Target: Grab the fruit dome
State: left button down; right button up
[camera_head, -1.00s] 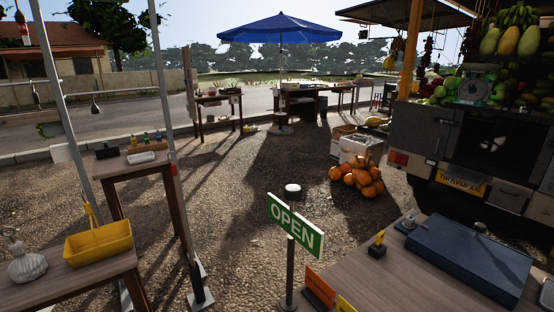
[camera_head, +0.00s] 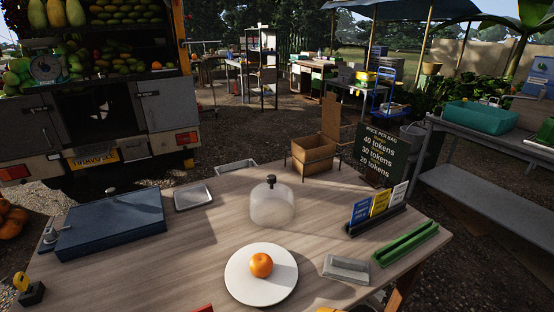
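The fruit dome (camera_head: 272,206) is a translucent, frosted cover with a dark knob on top. It stands upright on the wooden table (camera_head: 215,235), near the middle of the view. In front of it a white round plate (camera_head: 240,283) holds an orange fruit (camera_head: 261,265). The dome is behind the plate and apart from it. Neither of my grippers is in view.
A blue flat case (camera_head: 110,222) and a metal tray (camera_head: 192,197) lie left of the dome. A card holder (camera_head: 376,222), a green rail (camera_head: 405,244) and a grey block (camera_head: 346,269) are on the right. A price board (camera_head: 383,155) stands behind.

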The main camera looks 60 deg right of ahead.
aim_at(272, 203)
jog(key=z, duration=1.95)
